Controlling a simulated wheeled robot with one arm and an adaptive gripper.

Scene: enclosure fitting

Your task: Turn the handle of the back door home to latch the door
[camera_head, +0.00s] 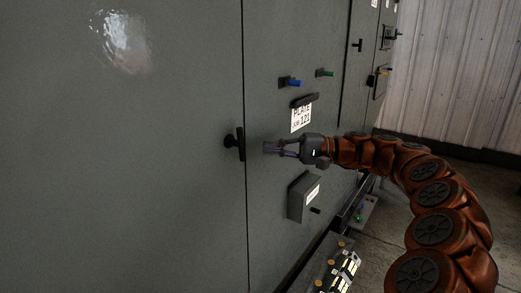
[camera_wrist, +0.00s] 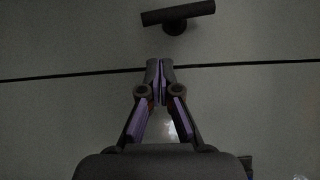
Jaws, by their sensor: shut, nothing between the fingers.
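The back door is a large grey panel (camera_head: 130,170) on the left of the head view, with a dark seam along its right edge. A black T-shaped handle (camera_head: 240,145) stands out near that seam, its bar close to upright in the head view. In the wrist view the handle (camera_wrist: 178,14) is at the top, beyond the dark seam. My gripper (camera_head: 267,147) is just right of the handle, with a small gap. In the wrist view my gripper (camera_wrist: 160,64) has its fingertips together and empty, apart from the handle.
Right of the seam are a blue knob (camera_head: 291,82), a green knob (camera_head: 325,72), a label plate (camera_head: 301,117) and a grey box (camera_head: 302,197) below my gripper. A tray with parts (camera_head: 336,268) stands low in front. Other cabinet handles (camera_head: 357,45) are farther back.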

